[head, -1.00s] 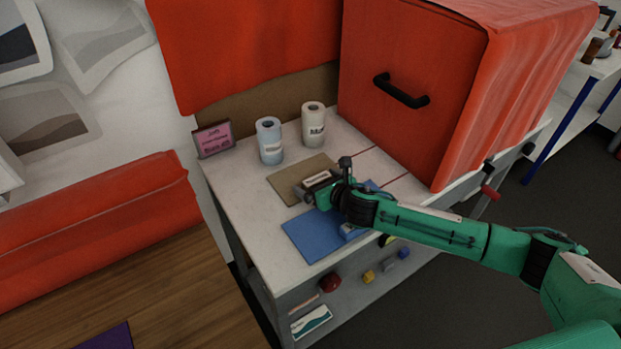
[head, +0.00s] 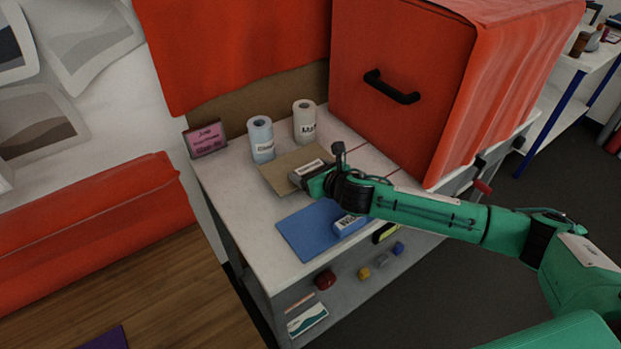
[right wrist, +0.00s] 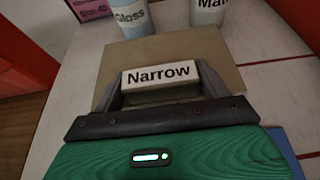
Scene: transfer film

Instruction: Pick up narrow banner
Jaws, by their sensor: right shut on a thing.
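The narrow banner, a small block with a white label reading "Narrow" (right wrist: 160,76), sits between the fingers of my right gripper (right wrist: 162,92) in the right wrist view. The gripper is shut on it. In the head view the banner (head: 312,168) shows at the tip of my right gripper (head: 306,178), over the tan mat (head: 277,172). I cannot tell whether it touches the mat. My left gripper is not in view.
A blue mat (head: 300,232) with a blue labelled block (head: 350,224) lies nearer the front. Rolls labelled "Gloss" (head: 261,140) and "Mat" (head: 304,122) stand behind. A pink sign (head: 206,139) and a big red covered box (head: 400,90) flank them.

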